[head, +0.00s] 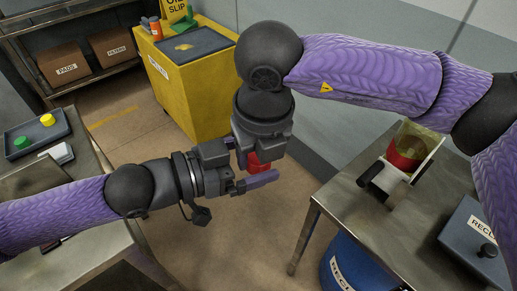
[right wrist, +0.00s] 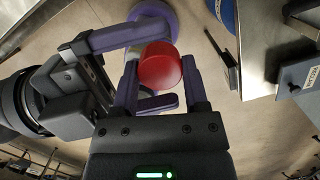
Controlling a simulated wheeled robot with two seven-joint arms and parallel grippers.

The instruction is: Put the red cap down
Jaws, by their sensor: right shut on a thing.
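The red cap (head: 258,162) is held up over the floor gap between the two benches. My right gripper (head: 260,158) points down from above and is shut on it. In the right wrist view the red cap (right wrist: 160,66) sits between the right fingertips. My left gripper (head: 256,168) comes in from the left, close to the cap, with its purple fingers apart. In the right wrist view the left gripper's fingers (right wrist: 143,70) lie on either side of the cap's level. Whether they touch the cap I cannot tell.
A dark tray (head: 60,130) with a yellow and a green piece lies on the left bench. The right bench (head: 345,205) carries a device with a red-banded jar (head: 405,155) and a grey lidded box (head: 478,240). A blue bin (head: 345,265) stands below. A yellow cabinet (head: 180,90) stands behind.

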